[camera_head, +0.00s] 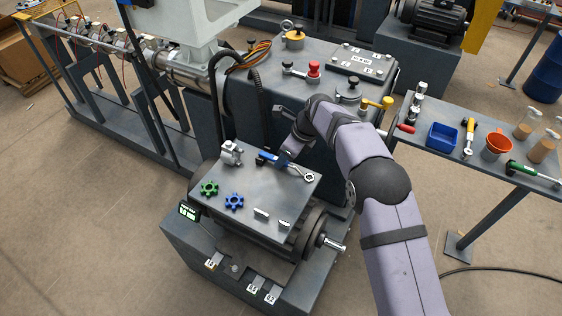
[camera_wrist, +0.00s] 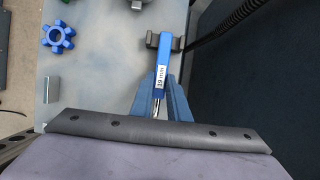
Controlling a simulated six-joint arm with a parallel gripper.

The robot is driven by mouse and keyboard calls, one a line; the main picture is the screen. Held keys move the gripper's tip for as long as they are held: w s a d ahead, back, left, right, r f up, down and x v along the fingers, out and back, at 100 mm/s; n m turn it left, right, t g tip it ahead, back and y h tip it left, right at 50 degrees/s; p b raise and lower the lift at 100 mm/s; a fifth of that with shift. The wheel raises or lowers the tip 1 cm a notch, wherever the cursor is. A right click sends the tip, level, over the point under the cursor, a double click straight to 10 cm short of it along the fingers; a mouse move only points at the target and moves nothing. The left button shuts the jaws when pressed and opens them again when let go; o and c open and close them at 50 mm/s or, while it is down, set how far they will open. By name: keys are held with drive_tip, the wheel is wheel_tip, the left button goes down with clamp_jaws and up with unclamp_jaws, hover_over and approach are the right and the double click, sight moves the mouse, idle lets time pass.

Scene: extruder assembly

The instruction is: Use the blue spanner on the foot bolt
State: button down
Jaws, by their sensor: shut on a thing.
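The blue spanner (camera_head: 267,157) lies along the back of the grey plate on the machine, its silver ring end (camera_head: 308,178) toward the right. In the wrist view its blue handle (camera_wrist: 165,58) carries a 19 mm label. My gripper (camera_head: 285,158) is shut on the spanner, with its two blue-grey fingers (camera_wrist: 160,92) either side of the handle. The handle's far end is at a small grey bracket (camera_wrist: 151,41); I cannot tell whether it still rests there. A small bolt-like stud (camera_head: 235,267) shows on the lower base; I cannot tell if it is the foot bolt.
On the plate (camera_head: 262,190) are a green star coupling (camera_head: 209,188), a blue one (camera_head: 234,201), a metal block (camera_head: 231,152) and two small upright brackets. Labelled shims (camera_head: 213,261) lie on the lower base. A side table (camera_head: 430,165) at right holds tools and a blue bin (camera_head: 442,136).

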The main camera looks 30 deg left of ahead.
wheel_tip(320, 180, up, 10)
drive_tip(key=b, duration=0.1)
idle(0.6)
drive_tip(key=c, duration=2.4)
unclamp_jaws()
clamp_jaws()
